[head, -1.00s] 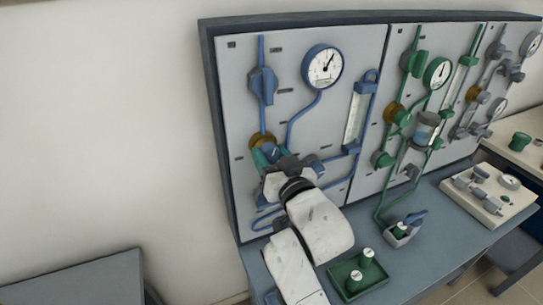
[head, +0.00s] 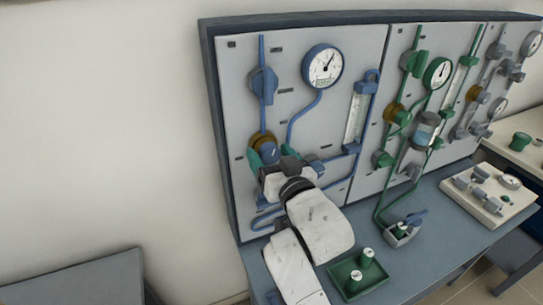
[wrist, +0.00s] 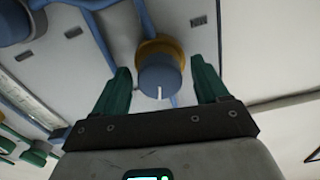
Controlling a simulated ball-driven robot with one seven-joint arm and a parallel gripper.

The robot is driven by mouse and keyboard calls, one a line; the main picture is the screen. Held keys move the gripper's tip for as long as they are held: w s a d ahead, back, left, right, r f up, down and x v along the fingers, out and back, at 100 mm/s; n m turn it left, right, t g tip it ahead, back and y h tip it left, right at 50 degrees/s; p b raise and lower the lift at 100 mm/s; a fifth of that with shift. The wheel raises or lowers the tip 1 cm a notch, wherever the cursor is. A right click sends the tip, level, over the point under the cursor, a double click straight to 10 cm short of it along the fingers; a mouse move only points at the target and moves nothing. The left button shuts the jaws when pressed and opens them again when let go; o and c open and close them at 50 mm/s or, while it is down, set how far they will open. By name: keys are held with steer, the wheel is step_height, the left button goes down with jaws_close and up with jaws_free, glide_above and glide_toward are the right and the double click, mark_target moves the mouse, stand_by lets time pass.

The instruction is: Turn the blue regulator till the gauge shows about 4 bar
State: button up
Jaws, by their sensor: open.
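The blue regulator is a round knob (head: 269,151) with a brass-coloured collar, low on the blue line of the left panel. In the wrist view the knob (wrist: 158,80) carries a white mark pointing toward the bottom of the picture. My gripper (wrist: 162,76) is open, with one green finger on each side of the knob and a gap visible on both sides. In the head view my gripper (head: 271,160) partly covers the knob's surroundings. The blue-rimmed gauge (head: 322,66) is up and right of it; its needle points up and right, its numbers too small to read.
A blue valve (head: 263,81) sits above the regulator, and a blue flow tube (head: 355,118) stands to its right. A green-line panel (head: 420,100) adjoins. A green tray (head: 359,279) with small green-and-white containers lies on the bench.

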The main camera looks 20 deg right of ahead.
steer(key=s+b, duration=0.2)
steer(key=s, duration=0.8)
steer(key=shift+s, duration=0.4)
stand_by(1.4)
steer(key=w+n, duration=0.1)
steer(key=w, duration=0.2)
steer(key=w+n+p, duration=0.1)
steer(key=w+n, duration=0.1)
steer(key=w, duration=0.2)
steer(key=w+n, duration=0.1)
steer(key=w, duration=0.3)
steer(key=shift+w+f+n, duration=0.1)
steer(key=shift+n, duration=0.2)
